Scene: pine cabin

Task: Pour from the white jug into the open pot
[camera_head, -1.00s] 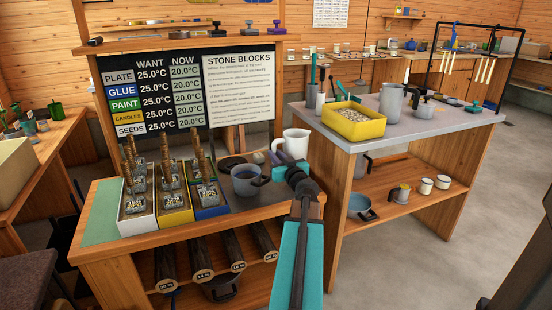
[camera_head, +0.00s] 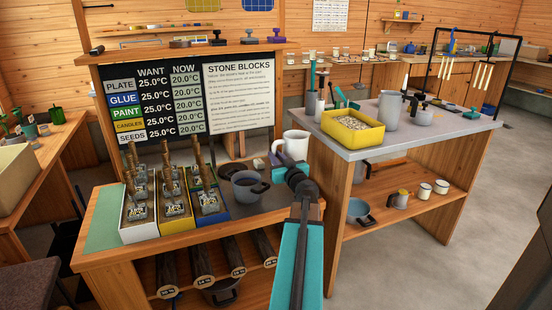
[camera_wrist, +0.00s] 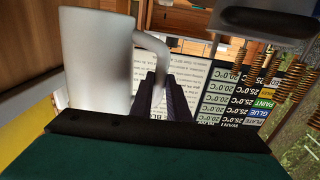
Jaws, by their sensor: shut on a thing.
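The white jug (camera_head: 296,146) is in the head view, roughly upright, above the right end of the low bench. My gripper (camera_head: 284,168) is shut on its handle. In the wrist view the jug (camera_wrist: 97,55) fills the upper left, and the dark fingers (camera_wrist: 165,98) close on its handle. The open grey pot (camera_head: 249,187) stands on the bench, left of and below the jug. A dark pot rim (camera_wrist: 265,22) shows at the upper right of the wrist view. The jug's contents are hidden.
Trays of stamped blocks with upright coiled handles (camera_head: 172,215) stand left of the pot. A dark disc (camera_head: 228,169) lies behind it. The sign board (camera_head: 190,100) rises behind the bench. A grey-topped table (camera_head: 415,133) with a yellow bin (camera_head: 352,133) stands close on the right.

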